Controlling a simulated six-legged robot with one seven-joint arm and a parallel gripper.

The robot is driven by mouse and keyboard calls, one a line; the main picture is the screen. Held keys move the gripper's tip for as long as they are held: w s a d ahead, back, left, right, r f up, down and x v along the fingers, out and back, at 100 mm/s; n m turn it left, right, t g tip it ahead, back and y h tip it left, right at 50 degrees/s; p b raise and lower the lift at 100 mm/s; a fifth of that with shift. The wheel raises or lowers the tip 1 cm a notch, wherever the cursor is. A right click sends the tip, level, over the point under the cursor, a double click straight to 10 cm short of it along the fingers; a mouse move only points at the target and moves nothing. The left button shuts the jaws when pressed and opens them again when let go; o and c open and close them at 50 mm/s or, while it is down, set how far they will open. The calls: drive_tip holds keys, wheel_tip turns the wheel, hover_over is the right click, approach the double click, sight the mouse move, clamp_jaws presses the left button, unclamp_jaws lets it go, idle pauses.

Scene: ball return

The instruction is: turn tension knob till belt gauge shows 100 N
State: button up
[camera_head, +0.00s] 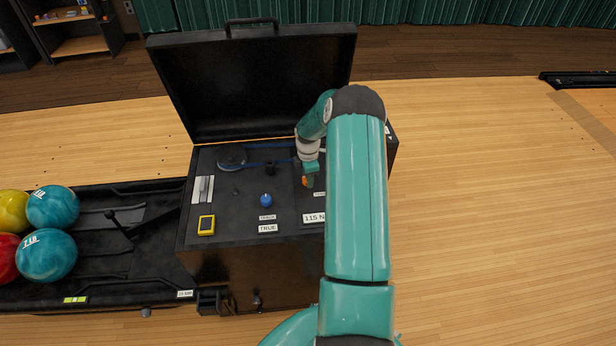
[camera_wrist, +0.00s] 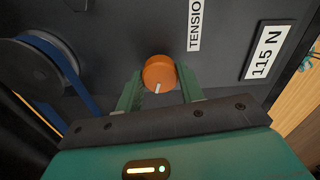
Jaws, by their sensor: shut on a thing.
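The orange tension knob (camera_wrist: 159,71) has a white pointer mark and sits on the black panel beside a label reading "TENSIO", the rest cut off. My gripper (camera_wrist: 160,88) is shut on the knob, one green finger on each side. In the head view the knob (camera_head: 305,181) shows small below my gripper (camera_head: 309,172). The belt gauge (camera_wrist: 266,50) reads 115 N; it also shows in the head view (camera_head: 314,218), partly hidden by my arm. The blue belt (camera_wrist: 82,88) runs around a dark pulley (camera_wrist: 32,68); in the head view it crosses the panel's top.
The open black lid (camera_head: 255,80) stands behind the panel. A blue knob (camera_head: 266,200), a "TRUE" plate (camera_head: 267,228) and a yellow device (camera_head: 206,225) are on the panel. Bowling balls (camera_head: 47,255) lie in the rack at left. Wooden floor at right is clear.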

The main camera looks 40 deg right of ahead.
drive_tip(key=n, duration=0.5)
drive_tip(key=shift+n, duration=0.3)
drive_tip(key=n, duration=1)
drive_tip(key=shift+n, duration=0.4)
drive_tip(key=n, duration=0.5)
drive_tip(key=o, duration=1)
